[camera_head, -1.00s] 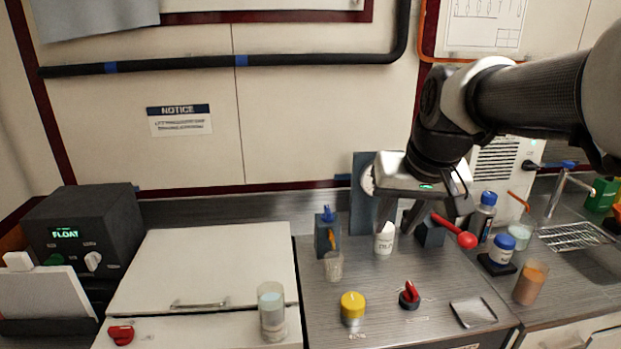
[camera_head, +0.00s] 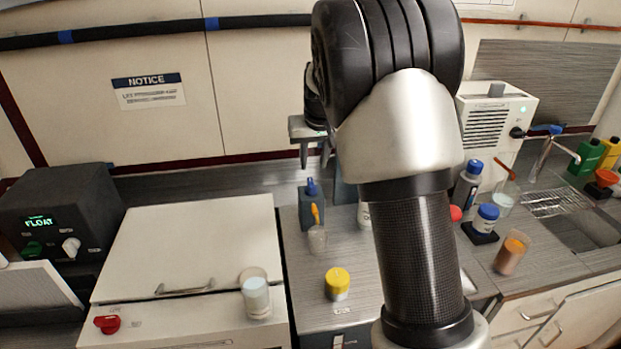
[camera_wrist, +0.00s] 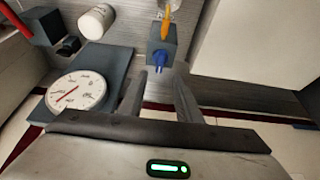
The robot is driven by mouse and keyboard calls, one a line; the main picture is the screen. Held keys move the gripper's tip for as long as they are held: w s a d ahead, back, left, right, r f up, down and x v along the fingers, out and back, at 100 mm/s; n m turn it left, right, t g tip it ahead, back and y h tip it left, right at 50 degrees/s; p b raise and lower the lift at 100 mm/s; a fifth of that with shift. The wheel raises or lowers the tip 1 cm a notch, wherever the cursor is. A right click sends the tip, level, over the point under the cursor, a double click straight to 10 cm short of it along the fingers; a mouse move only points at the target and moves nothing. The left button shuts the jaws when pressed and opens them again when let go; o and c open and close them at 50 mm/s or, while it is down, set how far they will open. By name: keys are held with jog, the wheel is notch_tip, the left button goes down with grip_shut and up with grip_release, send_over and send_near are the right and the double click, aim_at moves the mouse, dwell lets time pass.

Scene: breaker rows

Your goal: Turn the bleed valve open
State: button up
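No readable label marks the bleed valve. In the wrist view, a grey block (camera_wrist: 160,45) with a blue fitting (camera_wrist: 168,60) on it stands beyond my fingers. The block (camera_head: 311,208) and blue fitting (camera_head: 311,187) also show in the head view. A round white gauge (camera_wrist: 77,92) on a dark panel (camera_wrist: 112,75) is left of my fingers in the wrist view. A red lever (camera_wrist: 14,18) shows at its top left; only a bit of red (camera_head: 455,213) shows past my arm in the head view. My gripper (camera_head: 315,155) is open and empty, its fingers apart (camera_wrist: 160,95).
A glass (camera_head: 256,295) stands left. My arm hides the counter's middle right.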

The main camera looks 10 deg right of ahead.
aim_at(311, 182)
jog(key=x, duration=0.9)
jog(key=shift+w+f, duration=0.15)
jog(key=shift+f, duration=0.05)
grip_shut()
